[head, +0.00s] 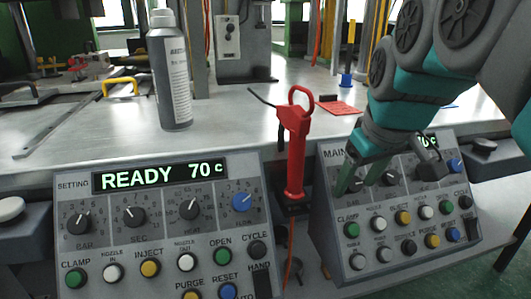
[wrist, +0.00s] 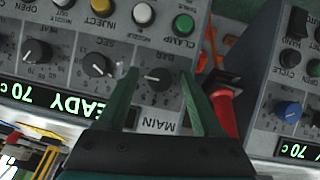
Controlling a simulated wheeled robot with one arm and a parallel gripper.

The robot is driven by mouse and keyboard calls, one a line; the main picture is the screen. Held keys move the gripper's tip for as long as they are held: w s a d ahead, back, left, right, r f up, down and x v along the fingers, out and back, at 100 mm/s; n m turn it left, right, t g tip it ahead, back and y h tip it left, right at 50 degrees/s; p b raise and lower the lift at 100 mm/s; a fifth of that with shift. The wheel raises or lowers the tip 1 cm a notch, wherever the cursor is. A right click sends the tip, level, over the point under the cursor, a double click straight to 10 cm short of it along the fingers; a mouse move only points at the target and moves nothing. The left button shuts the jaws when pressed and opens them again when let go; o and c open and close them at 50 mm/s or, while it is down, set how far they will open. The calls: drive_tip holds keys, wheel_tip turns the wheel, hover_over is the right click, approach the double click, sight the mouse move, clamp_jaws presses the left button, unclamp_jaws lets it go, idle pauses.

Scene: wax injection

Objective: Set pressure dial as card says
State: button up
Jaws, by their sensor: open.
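The right control panel (head: 408,205), marked MAIN, has a black BAR dial (wrist: 157,78). In the wrist view this dial lies between the two fingers of my gripper (wrist: 160,76), with a gap on each side. In the head view my gripper (head: 362,170) is at the panel's upper left and partly hides its dials and display. The gripper is open and holds nothing. A similar left panel (head: 165,178) reads READY 70 c and has its own BAR dial (head: 79,224). A red sheet (head: 340,108) lies on the table; I cannot read it or tell whether it is the card.
A red handheld tool (head: 295,150) hangs between the panels, close to my gripper. A grey spray can (head: 170,75) stands on the metal table (head: 110,125). A SEC dial (wrist: 98,66) is beside the BAR dial, and a green CLAMP button (wrist: 184,24) is close to one finger.

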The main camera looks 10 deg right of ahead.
clamp_jaws()
idle(0.3)
idle(0.4)
drive_tip(key=n+h, duration=0.2)
drive_tip(key=n, duration=0.1)
drive_tip(key=shift+a+n+t, duration=0.15)
drive_tip(key=shift+n+t, duration=0.25)
drive_tip(key=n+h, duration=0.1)
drive_tip(key=n, duration=0.2)
drive_tip(key=shift+s+r+t+p, duration=0.1)
drive_tip(key=shift+t+p, duration=0.25)
drive_tip(key=shift+t, duration=0.05)
drive_tip(key=n+t+h+p, duration=0.1)
drive_tip(key=n, duration=0.1)
drive_tip(key=n+p, duration=0.1)
drive_tip(key=n, duration=0.1)
drive_tip(key=shift+a+t+h, duration=0.1)
drive_tip(key=shift+t+h, duration=0.3)
drive_tip(key=n, duration=0.1)
drive_tip(key=n+t+p, duration=0.1)
drive_tip(key=n, duration=0.1)
drive_tip(key=n+t, duration=0.1)
drive_tip(key=shift+s+f+n, duration=0.1)
drive_tip(key=shift+f+n, duration=0.2)
